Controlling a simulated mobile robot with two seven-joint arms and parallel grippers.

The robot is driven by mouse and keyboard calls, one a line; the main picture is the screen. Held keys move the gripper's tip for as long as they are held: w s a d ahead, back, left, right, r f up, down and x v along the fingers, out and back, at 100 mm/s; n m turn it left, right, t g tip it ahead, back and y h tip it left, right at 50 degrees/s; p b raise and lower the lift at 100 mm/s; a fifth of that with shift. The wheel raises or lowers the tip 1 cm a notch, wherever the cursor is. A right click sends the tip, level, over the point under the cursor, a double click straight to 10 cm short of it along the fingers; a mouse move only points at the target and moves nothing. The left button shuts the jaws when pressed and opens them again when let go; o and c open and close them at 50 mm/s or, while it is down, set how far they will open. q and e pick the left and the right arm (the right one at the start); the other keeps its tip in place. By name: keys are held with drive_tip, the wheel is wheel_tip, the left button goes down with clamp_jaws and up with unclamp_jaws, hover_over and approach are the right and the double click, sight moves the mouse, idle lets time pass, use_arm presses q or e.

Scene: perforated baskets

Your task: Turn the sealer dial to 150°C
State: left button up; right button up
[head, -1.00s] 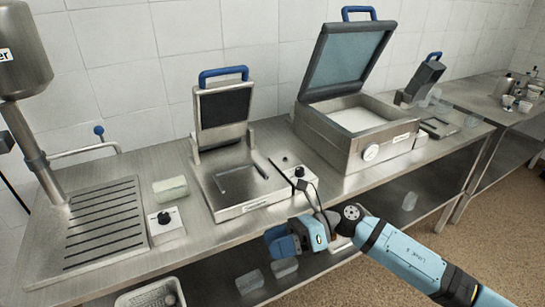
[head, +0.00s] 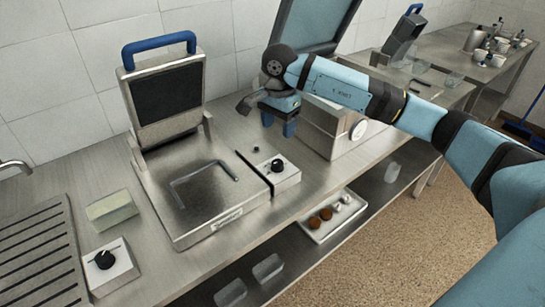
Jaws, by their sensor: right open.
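The sealer (head: 188,231) is a steel machine with its dark-lined lid (head: 165,92) raised by a blue handle. A white control box at its right front corner carries a black dial (head: 278,165). A second black dial (head: 105,259) sits on a separate white box to the sealer's left. The marks around both dials are too small to read. My right gripper (head: 279,125) is open and empty, fingers pointing down, above and behind the right-hand black dial and apart from it. My left gripper is out of view.
A larger steel machine with a raised lid and a round white dial (head: 358,130) stands to the right, partly behind my right arm. A pale block (head: 111,210) lies left of the sealer. A white tray (head: 343,226) holds small items on the lower shelf.

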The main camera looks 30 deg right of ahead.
sight(278, 161)
wheel_tip(278, 161, down, 12)
drive_tip(key=shift+f+p, duration=0.1)
drive_tip(key=shift+p, duration=0.2)
drive_tip(key=c, duration=0.9)
